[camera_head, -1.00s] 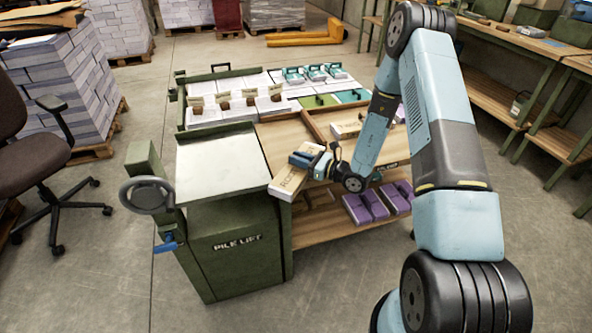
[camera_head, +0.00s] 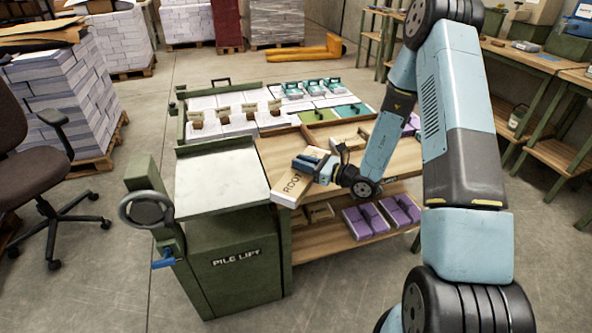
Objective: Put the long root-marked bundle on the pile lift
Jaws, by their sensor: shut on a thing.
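The long bundle (camera_head: 291,188) is pale tan with dark lettering that reads "ROO" with the rest covered. My gripper (camera_head: 318,164) is shut on it and hides its upper part. The bundle is held tilted just right of the pile lift's front right corner, above the wooden bench. The pile lift (camera_head: 222,182) is a green stand with a bare pale top plate and the label "PILE LIFT" on its front. Its top holds nothing.
A handwheel (camera_head: 146,209) and blue handle stand at the lift's left. Behind it, a rack (camera_head: 181,118) holds white, teal and green bundles. Another tan bundle (camera_head: 346,137) lies on the bench (camera_head: 405,160). Purple bundles (camera_head: 366,221) lie on the shelf below.

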